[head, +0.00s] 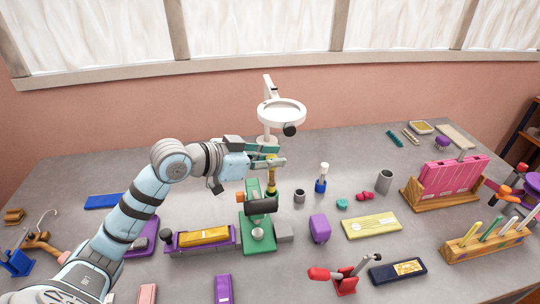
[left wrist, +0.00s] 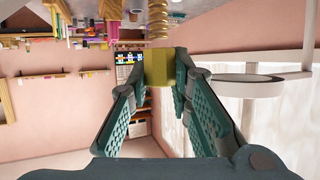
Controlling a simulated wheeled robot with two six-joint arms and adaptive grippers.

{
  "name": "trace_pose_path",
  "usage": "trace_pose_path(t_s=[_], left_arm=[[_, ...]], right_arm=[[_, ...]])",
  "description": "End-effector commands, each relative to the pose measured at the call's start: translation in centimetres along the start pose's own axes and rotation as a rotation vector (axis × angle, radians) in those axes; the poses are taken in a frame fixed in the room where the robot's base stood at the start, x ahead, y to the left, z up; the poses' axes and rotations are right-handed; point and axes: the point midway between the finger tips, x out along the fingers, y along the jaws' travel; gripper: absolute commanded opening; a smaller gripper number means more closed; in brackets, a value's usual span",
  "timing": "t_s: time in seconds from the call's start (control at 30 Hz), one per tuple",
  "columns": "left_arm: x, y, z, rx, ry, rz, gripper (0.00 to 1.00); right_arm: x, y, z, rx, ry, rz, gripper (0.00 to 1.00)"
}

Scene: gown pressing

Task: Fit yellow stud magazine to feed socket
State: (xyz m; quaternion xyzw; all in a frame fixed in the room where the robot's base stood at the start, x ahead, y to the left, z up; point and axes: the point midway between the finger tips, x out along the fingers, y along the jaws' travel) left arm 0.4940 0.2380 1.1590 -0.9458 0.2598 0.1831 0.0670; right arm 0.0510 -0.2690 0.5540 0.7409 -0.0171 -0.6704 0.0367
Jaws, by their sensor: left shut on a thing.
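My left gripper (head: 272,160) is shut on the yellow stud magazine (head: 271,178), which hangs upright from the fingers. In the left wrist view, the yellow block of the magazine (left wrist: 159,68) sits between the two green fingertips (left wrist: 163,82), with a ribbed gold part beyond it. The magazine is over the back of the green press (head: 257,234), which has a black cylinder (head: 262,206) across its front. The feed socket is not clear to see, and I cannot tell whether the magazine's lower end touches it. My right gripper is not in view.
A white ring lamp (head: 281,112) stands just behind the gripper. A purple tray (head: 207,249) with a yellow block is left of the press. A grey cup (head: 299,196), a blue-based bottle (head: 321,180) and a purple block (head: 319,229) are to the right.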

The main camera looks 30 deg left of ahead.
Motion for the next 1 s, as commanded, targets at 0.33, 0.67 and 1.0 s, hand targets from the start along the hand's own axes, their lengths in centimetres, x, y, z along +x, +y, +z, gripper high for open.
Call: trace_pose_path(t_s=[0.33, 0.67, 1.0], left_arm=[[0.5, 0.0, 1.3, -0.001, 0.000, 0.000, 0.00], [0.9, 0.1, 2.3, 0.000, 0.000, 0.000, 0.00], [1.0, 0.1, 2.4, 0.000, 0.001, 0.000, 0.00]], right_arm=[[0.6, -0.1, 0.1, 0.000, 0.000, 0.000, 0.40], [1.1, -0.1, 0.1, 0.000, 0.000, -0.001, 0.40], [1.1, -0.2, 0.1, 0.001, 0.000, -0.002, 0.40]])
